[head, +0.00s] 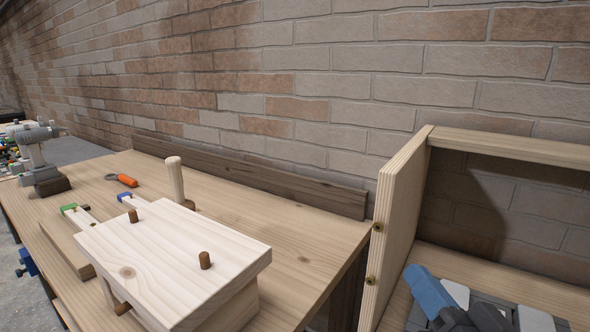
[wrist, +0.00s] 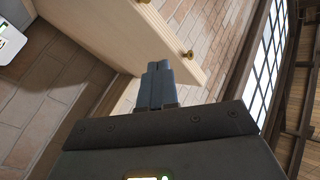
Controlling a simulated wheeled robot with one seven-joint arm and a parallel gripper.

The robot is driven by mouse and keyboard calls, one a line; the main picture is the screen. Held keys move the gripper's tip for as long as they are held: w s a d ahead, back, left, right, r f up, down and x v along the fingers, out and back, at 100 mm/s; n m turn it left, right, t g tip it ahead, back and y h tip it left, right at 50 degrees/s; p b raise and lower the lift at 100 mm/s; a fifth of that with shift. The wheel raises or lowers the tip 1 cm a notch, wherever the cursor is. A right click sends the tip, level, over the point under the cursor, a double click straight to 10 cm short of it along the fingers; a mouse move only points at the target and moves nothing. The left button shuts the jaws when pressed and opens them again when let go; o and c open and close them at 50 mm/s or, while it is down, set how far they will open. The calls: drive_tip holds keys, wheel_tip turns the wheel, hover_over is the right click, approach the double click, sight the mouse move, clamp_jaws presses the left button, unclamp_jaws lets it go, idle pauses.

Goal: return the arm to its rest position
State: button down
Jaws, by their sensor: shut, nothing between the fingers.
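My gripper (wrist: 157,66) shows in the wrist view, its two dark blue-grey fingers pressed together with nothing between them. Beyond the fingertips is a pale wooden side panel (wrist: 130,30) with brass-coloured screws. I cannot tell whether the fingers touch it. In the head view the wooden panel (head: 400,225) stands upright at the right, as one side of an open frame.
A wooden workbench (head: 300,240) carries a pegged wooden block (head: 170,262), an orange-handled tool (head: 126,181) and a grey machine (head: 35,150). A brick wall (head: 330,70) closes the back.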

drive_tip(key=s+f+m+g+h, duration=0.1)
drive_tip(key=s+f+h, duration=0.2)
drive_tip(key=s+f, duration=0.45)
drive_tip(key=s+f+m+g+h, duration=0.15)
drive_tip(key=s+f, duration=0.35)
drive_tip(key=s, duration=0.5)
drive_tip(key=s+d+n+g, duration=0.1)
drive_tip(key=s+d+n, duration=0.1)
drive_tip(key=s, duration=0.6)
drive_tip(key=s+d+n, duration=0.3)
drive_tip(key=s, duration=0.6)
drive_tip(key=shift+s+f+n+g, duration=0.2)
drive_tip(key=shift+f+n+g, duration=0.05)
drive_tip(key=shift+n+g, duration=0.1)
